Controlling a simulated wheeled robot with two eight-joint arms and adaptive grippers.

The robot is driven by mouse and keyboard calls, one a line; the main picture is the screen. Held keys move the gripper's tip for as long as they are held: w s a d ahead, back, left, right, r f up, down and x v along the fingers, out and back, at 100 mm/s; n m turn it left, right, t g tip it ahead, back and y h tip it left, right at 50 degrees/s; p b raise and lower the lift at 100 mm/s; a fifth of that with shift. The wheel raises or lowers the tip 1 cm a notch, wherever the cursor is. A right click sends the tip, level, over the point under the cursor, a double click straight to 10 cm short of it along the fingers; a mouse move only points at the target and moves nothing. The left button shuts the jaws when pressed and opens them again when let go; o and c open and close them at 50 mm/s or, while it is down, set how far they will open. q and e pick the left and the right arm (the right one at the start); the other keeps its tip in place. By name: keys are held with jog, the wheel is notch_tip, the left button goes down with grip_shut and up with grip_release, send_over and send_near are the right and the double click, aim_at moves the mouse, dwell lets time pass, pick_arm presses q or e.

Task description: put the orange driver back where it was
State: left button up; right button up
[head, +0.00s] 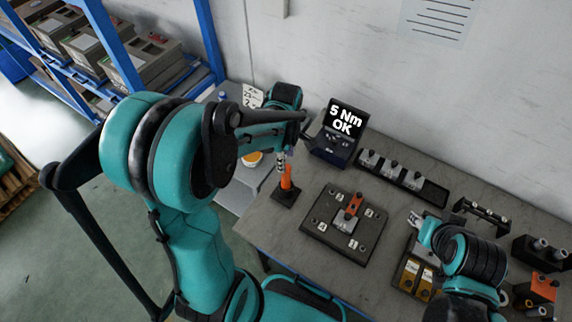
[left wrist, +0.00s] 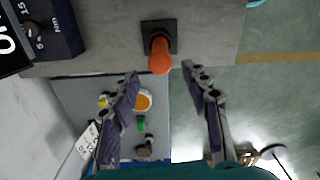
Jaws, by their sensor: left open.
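The orange driver (head: 287,178) stands upright in a small black square stand (head: 283,198) at the table's left end. In the left wrist view the driver (left wrist: 160,57) shows end-on with its stand (left wrist: 158,28) behind it. My left gripper (left wrist: 160,72) is open and empty, its two fingers spread on either side of the driver's end, not touching it. In the head view the left gripper (head: 281,158) is close above the driver and partly hidden by my arm. My right gripper (head: 416,220) is over the right part of the table; its jaws are too small to read.
A screen (head: 344,118) reading "5 Nm OK" stands behind the driver. A dark fixture plate (head: 320,232) with an orange-and-grey part lies mid-table. A black tray (head: 430,192) of parts and several blocks fill the right side. A grey side surface (head: 238,196) adjoins the table's left end.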

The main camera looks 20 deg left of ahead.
pick_arm(q)
notch_tip(320, 180, up, 2)
jog(key=shift+r, duration=0.5)
jog(key=s+d+r+m+t, duration=0.4)
jog(key=s+r+m+t, duration=0.3)
jog(key=m, duration=1.1)
jog(key=s+r, duration=0.2)
jog(key=shift+s, duration=0.35)
jog(key=shift+f, duration=0.1)
notch_tip(320, 180, down, 15)
jog(key=b, duration=1.4)
